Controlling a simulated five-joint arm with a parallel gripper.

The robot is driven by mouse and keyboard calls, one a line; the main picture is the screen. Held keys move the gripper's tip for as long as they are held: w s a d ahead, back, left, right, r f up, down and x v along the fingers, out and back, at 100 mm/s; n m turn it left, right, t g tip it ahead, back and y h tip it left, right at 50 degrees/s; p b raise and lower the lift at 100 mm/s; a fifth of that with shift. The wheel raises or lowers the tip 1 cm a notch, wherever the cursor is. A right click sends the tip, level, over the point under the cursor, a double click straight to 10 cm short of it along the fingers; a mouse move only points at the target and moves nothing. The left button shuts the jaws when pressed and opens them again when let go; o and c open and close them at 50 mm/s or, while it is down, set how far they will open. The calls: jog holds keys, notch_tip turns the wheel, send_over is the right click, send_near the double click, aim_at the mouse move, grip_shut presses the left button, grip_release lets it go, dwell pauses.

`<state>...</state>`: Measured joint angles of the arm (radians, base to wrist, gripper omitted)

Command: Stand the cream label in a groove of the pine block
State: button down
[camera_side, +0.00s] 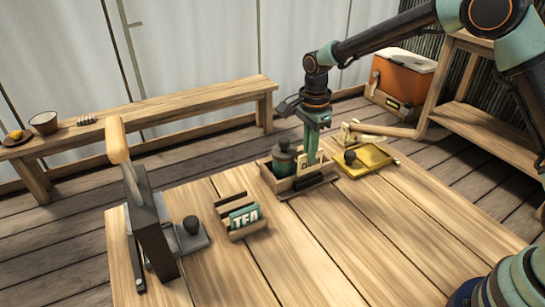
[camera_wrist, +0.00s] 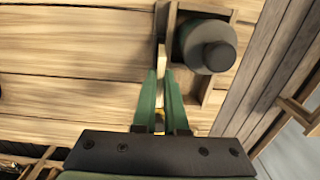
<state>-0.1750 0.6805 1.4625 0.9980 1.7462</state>
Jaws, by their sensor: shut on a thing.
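My gripper (camera_side: 312,150) is shut on the cream label (camera_side: 309,168), an upright plate with partly hidden dark lettering. The label is at a wooden tray (camera_side: 290,192), beside a dark green canister (camera_side: 284,158); I cannot tell whether it touches the tray. In the wrist view my gripper's fingers (camera_wrist: 162,72) pinch the label (camera_wrist: 161,56), seen edge-on, with the canister (camera_wrist: 206,45) to its right. The pine block (camera_side: 246,233) stands on the table to the left in the side view, with a teal TEA label (camera_side: 245,217) standing in it.
A yellow tray (camera_side: 371,160) with a dark knob lies right of the wooden tray. A tall dark grey piece (camera_side: 152,235) with a wooden handle stands at the table's left. The table front (camera_side: 300,270) is clear. A bench (camera_side: 160,115) stands behind.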

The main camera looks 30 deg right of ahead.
aim_at(308, 172)
jog(key=shift+f, duration=2)
jog(key=shift+f, duration=0.2)
jog(key=c, duration=1)
grip_release()
jog(key=shift+o, duration=0.2)
